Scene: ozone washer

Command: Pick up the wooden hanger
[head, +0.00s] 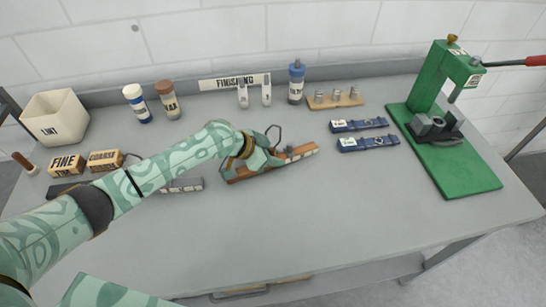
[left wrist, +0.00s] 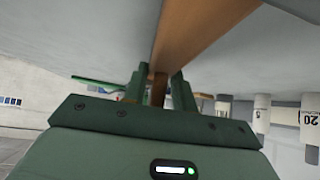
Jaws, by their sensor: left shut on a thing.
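The wooden hanger (head: 298,153) is a long brown wooden piece in the middle of the table, lying slantwise in the head view. A thin dark curved piece rises behind it. My left gripper (head: 262,160) reaches over its middle and is shut on it, hiding part of it. In the left wrist view the brown wood (left wrist: 200,30) runs away from between the two green fingers of my left gripper (left wrist: 158,82). I cannot tell whether the wood touches the table. My right gripper is not in view.
A dark bar (head: 182,186) lies left of the hanger, beneath my arm. Two blue blocks (head: 368,143) lie to the right, before a green press (head: 450,160). Bottles, a rack (head: 336,100) and a FINISHING sign (head: 234,81) line the back. The front right of the table is clear.

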